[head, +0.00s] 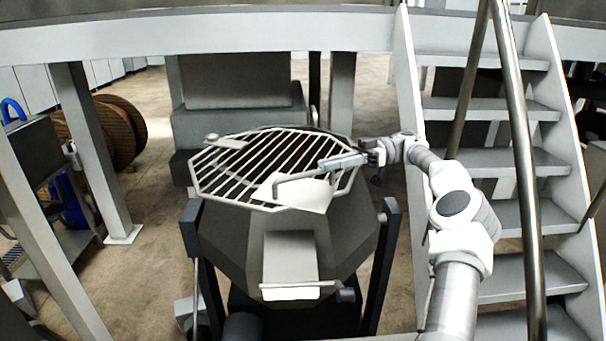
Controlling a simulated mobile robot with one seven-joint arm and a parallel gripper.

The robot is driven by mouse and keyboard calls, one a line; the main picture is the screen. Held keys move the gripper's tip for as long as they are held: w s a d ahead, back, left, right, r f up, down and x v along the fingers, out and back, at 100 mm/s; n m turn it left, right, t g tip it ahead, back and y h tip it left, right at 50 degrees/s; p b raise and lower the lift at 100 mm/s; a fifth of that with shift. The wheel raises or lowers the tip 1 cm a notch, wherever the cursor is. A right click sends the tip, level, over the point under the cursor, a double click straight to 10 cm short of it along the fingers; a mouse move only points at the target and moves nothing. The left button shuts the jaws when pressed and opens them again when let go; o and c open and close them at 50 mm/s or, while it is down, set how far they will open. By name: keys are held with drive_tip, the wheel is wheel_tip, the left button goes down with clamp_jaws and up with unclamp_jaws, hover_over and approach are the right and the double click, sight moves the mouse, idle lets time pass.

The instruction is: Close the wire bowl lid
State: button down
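The wire bowl lid (228,165) is a pale octagonal frame with parallel bars. It lies across the top of the grey faceted bowl (226,238), roughly level; I cannot tell whether it rests fully on the rim. A plain pale plate (300,193) fills its front part, with a thin bent bar (295,177) above it. My gripper (366,152) is at the right edge of the lid, near a grey block at the bar's end. The fingers are small and dark, so I cannot tell whether they touch or hold anything.
Metal stairs (490,160) with a handrail (518,150) stand close on the right, beside my arm. Dark posts (388,260) flank the bowl. A platform beam (200,35) crosses above, with a support leg (90,150) at left. Floor is open left of the bowl.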

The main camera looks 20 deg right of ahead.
drive_tip(key=shift+n+t, duration=0.3)
drive_tip(key=shift+n, duration=0.1)
drive_tip(key=a+r, duration=0.1)
drive_tip(key=a, duration=0.1)
drive_tip(key=a+r+b, duration=0.1)
drive_tip(key=a+r, duration=0.2)
drive_tip(key=shift+w+a+b, duration=0.3)
drive_tip(key=shift+w+b, duration=0.1)
drive_tip(key=w+a+r+m+t+h, duration=0.3)
drive_tip(key=w+a+r+m+t, duration=0.25)
drive_tip(key=w, duration=0.25)
drive_tip(key=w+a+r+m+t+h, duration=0.4)
drive_tip(key=w+a+m+t, duration=0.15)
drive_tip(key=w, duration=0.25)
drive_tip(key=w+a+r+m+t+h, duration=0.35)
drive_tip(key=w+r+m+t, duration=0.2)
drive_tip(key=w, duration=0.25)
drive_tip(key=m+g+h+b, duration=0.2)
drive_tip(key=m+g+h, duration=1.1)
drive_tip(key=m+h, duration=0.2)
approach(275, 182)
drive_tip(key=shift+n, duration=0.25)
drive_tip(key=p+x, duration=0.1)
drive_tip(key=x, duration=0.4)
drive_tip(key=shift+d+f+p, duration=0.1)
drive_tip(key=shift+f+p, duration=0.2)
drive_tip(key=shift+p, duration=0.05)
drive_tip(key=shift+w+d+f, duration=0.25)
drive_tip(key=shift+d+f, duration=0.15)
drive_tip(key=shift+d, duration=0.1)
